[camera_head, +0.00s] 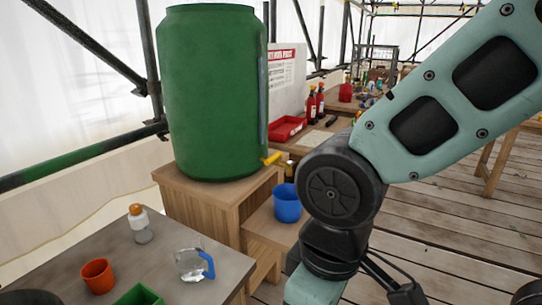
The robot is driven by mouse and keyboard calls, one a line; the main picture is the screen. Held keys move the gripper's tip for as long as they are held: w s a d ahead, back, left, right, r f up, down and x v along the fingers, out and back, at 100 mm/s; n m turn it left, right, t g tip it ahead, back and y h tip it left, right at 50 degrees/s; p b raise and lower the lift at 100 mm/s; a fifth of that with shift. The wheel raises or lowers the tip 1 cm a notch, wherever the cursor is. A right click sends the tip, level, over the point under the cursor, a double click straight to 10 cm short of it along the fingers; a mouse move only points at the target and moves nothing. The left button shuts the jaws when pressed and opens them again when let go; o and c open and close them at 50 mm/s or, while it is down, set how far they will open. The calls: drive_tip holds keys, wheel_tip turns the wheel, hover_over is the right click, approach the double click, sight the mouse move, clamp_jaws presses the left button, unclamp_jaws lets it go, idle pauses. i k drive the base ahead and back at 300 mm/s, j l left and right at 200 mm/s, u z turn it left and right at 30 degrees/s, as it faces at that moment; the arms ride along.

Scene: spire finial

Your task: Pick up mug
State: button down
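Several vessels could be the mug, and I cannot tell which is meant. An orange cup (98,276) stands upright on the grey table at the lower left. A clear vessel with a blue handle (190,264) stands to its right, near the table's right edge. A blue cup-like container (287,203) stands on a low wooden shelf, below the yellow tap of the green barrel. My arm crosses the right side and runs down out of the bottom edge. My gripper is not in view, so its state and any contact are hidden.
The grey table (68,259) also bears a bottle with an orange cap (139,224) and a green box (139,296). A big green barrel (212,95) stands on a wooden cabinet (209,200). Plank floor (450,230) lies open at right. Scaffold poles line the left.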

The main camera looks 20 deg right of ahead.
sight(287, 206)
drive_tip(key=u, duration=1.15)
drive_tip(key=z, duration=1.45)
drive_tip(key=i+u, duration=0.2)
drive_tip(key=i, duration=0.85)
